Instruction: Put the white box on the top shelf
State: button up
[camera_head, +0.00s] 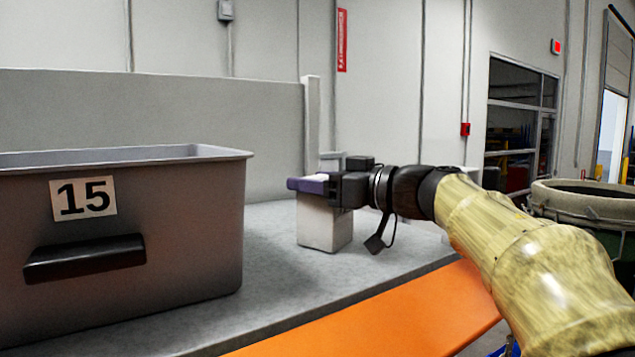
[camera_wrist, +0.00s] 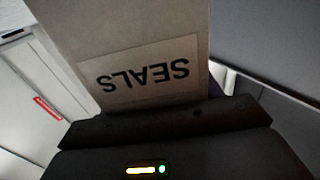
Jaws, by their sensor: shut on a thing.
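The white box (camera_head: 325,226) is upright beside the grey bin, over the grey shelf surface (camera_head: 275,262). My gripper (camera_head: 318,187) reaches in from the right and is shut on the upper part of the box; a purple finger shows across its top edge. I cannot tell whether the box's base touches the surface or hangs just above it. In the wrist view the box (camera_wrist: 120,35) fills the space beyond my dark gripper (camera_wrist: 165,122), and its label reads "SEALS", upside down. The far finger is hidden there.
A large grey bin (camera_head: 190,225) marked 15 stands on the left of the surface. An orange beam (camera_head: 390,318) runs along the front edge. A pale upright post (camera_head: 311,125) and a low panel (camera_head: 200,100) stand behind. A round green container (camera_head: 590,205) is at the right.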

jog(key=shift+f, duration=0.1)
jog(key=o, duration=1.2)
jog(key=shift+c, duration=0.2)
jog(key=shift+d, duration=0.1)
jog(key=b+v, duration=0.3)
jog(key=v, duration=0.9)
